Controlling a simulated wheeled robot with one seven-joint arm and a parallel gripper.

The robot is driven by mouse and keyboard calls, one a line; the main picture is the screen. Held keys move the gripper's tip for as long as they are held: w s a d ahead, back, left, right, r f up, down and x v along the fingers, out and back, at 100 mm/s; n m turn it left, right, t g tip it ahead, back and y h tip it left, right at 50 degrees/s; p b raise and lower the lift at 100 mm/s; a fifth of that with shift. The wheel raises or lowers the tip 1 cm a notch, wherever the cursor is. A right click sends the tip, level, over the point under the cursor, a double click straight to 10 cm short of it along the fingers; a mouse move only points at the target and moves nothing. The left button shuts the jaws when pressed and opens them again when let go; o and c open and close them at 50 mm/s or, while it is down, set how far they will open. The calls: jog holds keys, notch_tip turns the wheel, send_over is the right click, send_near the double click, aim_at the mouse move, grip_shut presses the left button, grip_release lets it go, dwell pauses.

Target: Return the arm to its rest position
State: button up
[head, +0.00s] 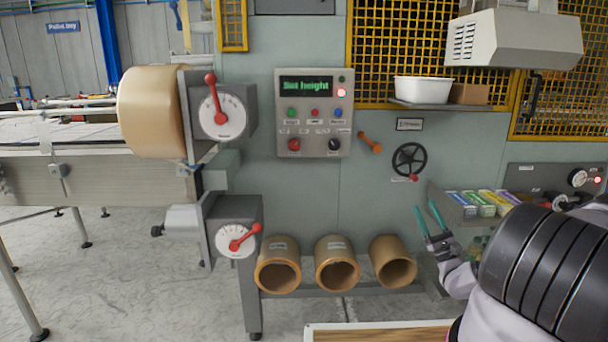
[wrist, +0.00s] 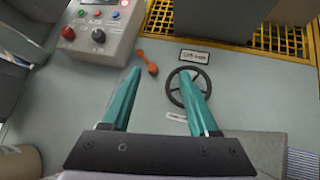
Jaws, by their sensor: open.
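My gripper (head: 427,221) is at the right in the head view, in front of the machine's grey-green panel, with its teal fingers spread and nothing between them. In the wrist view my gripper (wrist: 161,92) also shows open and empty. Beyond its fingers are a black handwheel (wrist: 188,88) and an orange handle (wrist: 148,62); the handwheel (head: 409,159) is above the gripper in the head view. My dark ribbed arm fills the lower right of the head view. It hides part of the panel and shelf there.
Brown rolls (head: 278,265) lie on a low rack. A shelf (head: 452,203) with small cartons stands close beside my gripper. A white bin (head: 422,90) is on a ledge. A pale-edged board (head: 322,334) is at the bottom. Floor shows at left.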

jog(key=s+a+r+n+g+y, duration=0.2)
jog(key=s+a+r+n+g, duration=0.4)
jog(key=a+r+n+g, duration=0.45)
jog(key=s+a+r+n+g+y, duration=0.2)
jog(key=s+a+r+n+g, duration=0.3)
jog(key=a+n+g, duration=0.8)
jog(key=s+d+r+t+h, duration=0.3)
jog(key=s+r+h, duration=0.3)
jog(key=s+r, duration=0.3)
jog(key=s+d+r+t+h, duration=0.3)
jog(key=s+d+r+h, duration=0.3)
jog(key=s+r, duration=0.4)
jog(key=shift+s+r+h, duration=0.15)
jog(key=shift+r+h, duration=0.45)
jog(key=shift+h, duration=0.1)
